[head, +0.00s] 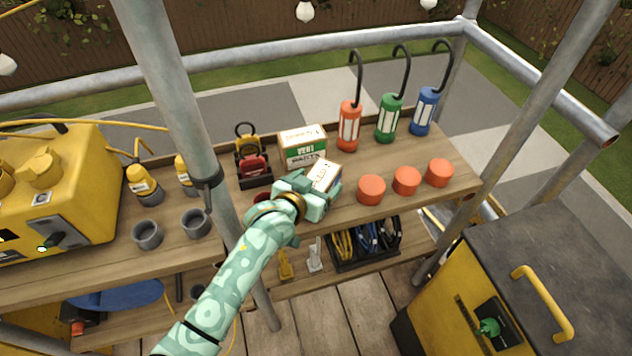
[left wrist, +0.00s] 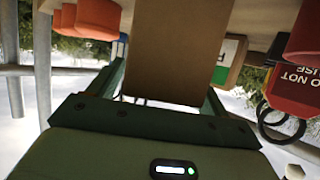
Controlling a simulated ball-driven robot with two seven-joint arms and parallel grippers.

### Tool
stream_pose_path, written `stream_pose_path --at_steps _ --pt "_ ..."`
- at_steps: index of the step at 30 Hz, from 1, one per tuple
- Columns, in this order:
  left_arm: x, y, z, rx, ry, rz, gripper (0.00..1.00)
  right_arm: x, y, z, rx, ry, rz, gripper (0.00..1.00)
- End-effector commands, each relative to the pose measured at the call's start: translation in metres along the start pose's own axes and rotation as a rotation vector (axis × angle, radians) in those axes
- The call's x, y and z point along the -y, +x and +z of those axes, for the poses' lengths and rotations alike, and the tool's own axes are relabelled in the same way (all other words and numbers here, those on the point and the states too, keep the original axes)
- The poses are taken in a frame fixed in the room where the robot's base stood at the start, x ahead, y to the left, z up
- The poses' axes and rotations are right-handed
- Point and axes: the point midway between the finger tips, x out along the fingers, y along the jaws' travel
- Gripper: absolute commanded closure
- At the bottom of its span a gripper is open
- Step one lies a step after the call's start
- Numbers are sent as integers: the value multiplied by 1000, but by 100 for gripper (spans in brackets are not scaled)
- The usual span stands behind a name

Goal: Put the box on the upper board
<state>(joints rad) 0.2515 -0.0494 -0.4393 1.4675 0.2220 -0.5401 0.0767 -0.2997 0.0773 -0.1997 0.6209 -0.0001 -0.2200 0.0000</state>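A small box (head: 325,175) with a pale, lettered top is at the upper board (head: 440,205), near its front edge. My left gripper (head: 318,190) reaches it from the front, with one finger on each side. In the left wrist view the plain brown face of the box (left wrist: 178,50) fills the space between the fingers (left wrist: 165,85), which appear closed against its sides. I cannot tell whether its base touches the board. A second box (head: 303,147), green and white, stands upright just behind it. My right gripper is not in view.
Orange round tubs (head: 406,180) stand to the right, and red, green and blue lamps (head: 388,120) behind them. A red item in a dark holder (head: 252,168) is left of the boxes. A metal pole (head: 185,100) rises at left. The lower board (head: 295,285) holds a crate of cables (head: 350,262).

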Motion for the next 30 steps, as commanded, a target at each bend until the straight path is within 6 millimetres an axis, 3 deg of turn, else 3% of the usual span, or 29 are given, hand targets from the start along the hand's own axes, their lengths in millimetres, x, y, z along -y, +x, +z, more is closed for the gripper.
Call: stream_pose_path --at_steps 8,11,21,25,30 --pt "0 -3 -2 0 0 0 22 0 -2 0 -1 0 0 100" --pt "0 -17 -3 -1 1 -1 22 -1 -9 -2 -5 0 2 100" --pt "0 -94 -4 -1 0 0 22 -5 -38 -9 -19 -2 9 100" --pt "0 -112 -3 0 0 0 22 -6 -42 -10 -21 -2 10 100" --pt "0 -121 -2 -1 0 1 22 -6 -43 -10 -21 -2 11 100"
